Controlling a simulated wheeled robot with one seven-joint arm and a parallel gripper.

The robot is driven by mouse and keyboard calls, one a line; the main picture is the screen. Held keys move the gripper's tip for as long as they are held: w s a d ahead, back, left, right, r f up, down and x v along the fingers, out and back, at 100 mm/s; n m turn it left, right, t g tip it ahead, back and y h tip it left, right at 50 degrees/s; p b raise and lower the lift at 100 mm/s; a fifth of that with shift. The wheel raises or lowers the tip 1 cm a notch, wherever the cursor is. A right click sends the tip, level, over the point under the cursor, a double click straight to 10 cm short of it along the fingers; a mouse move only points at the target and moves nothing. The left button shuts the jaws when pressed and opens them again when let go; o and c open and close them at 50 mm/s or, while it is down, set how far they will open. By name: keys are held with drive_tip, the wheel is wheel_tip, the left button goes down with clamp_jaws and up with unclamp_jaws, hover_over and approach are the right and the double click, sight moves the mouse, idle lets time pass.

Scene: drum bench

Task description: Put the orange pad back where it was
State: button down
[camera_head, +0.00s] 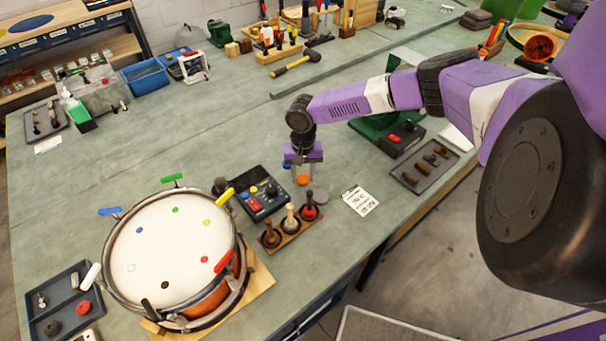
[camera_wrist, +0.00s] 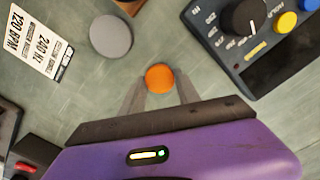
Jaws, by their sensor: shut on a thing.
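The orange pad (camera_head: 303,179) is a small round disc. It also shows in the wrist view (camera_wrist: 160,78), between the tips of my two grey fingers. My gripper (camera_head: 303,170) points down over the bench and is shut on the orange pad; the fingertips also show in the wrist view (camera_wrist: 160,88). I cannot tell whether the pad touches the bench top. A grey round pad (camera_head: 321,197) lies on the bench close by, apart from the orange one; in the wrist view it is at upper left (camera_wrist: 110,37).
A dark control box with knobs (camera_head: 262,194) stands left of my gripper. A wooden rack with handled tools (camera_head: 291,228) and a printed card (camera_head: 360,200) lie nearer the front edge. The drum (camera_head: 172,250) with coloured clips is at left. Bare green bench top (camera_head: 200,150) lies behind.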

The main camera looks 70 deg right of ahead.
sight(303, 178)
drive_tip(key=c, duration=0.9)
unclamp_jaws()
drive_tip(key=shift+f, duration=0.1)
wheel_tip(303, 178, up, 12)
drive_tip(key=shift+r+b, duration=0.2)
drive_tip(key=shift+b, duration=0.5)
